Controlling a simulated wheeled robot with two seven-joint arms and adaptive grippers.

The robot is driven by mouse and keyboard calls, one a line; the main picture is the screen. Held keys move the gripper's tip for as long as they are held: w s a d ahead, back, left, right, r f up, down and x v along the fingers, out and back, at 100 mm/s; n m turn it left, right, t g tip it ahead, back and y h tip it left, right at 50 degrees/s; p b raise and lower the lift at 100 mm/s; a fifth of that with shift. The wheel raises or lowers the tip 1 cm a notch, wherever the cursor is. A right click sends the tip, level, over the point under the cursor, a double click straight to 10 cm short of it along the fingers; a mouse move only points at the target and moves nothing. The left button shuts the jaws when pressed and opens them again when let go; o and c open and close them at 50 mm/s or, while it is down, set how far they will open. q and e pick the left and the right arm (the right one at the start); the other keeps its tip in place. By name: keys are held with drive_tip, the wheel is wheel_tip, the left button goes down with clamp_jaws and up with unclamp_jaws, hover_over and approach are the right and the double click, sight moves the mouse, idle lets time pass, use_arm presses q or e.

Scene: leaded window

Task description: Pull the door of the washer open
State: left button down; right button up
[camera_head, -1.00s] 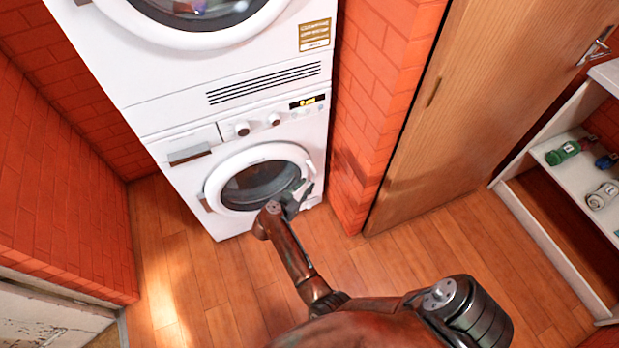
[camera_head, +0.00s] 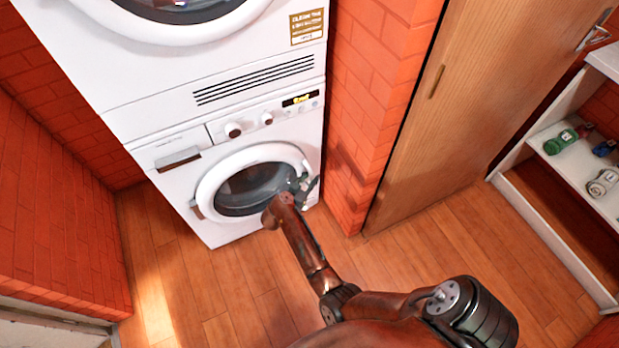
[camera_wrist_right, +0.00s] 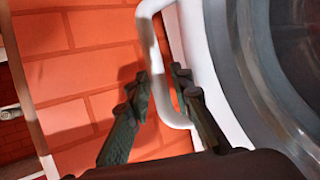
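The washer (camera_head: 170,185) is the lower white machine, and its round door (camera_head: 208,180) with dark glass looks shut. In the right wrist view the white door handle (camera_wrist_right: 156,72) is a loop standing out from the door rim (camera_wrist_right: 215,55). My right gripper (camera_head: 308,182) is at the right side of the door. In the wrist view the right gripper (camera_wrist_right: 160,82) has one finger on each side of the handle bar, one of them inside the loop. The fingers stand apart; I cannot see a firm grip. My left gripper is not in view.
Another white machine (camera_head: 150,60) stands on top of the washer. A brick pillar (camera_head: 365,110) is close to the right of the washer, beside a wooden door (camera_head: 460,110). White shelves (camera_head: 545,215) with bottles stand at the far right. The wooden floor (camera_head: 215,295) before the washer is clear.

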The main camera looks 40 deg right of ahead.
clamp_jaws()
idle(0.7)
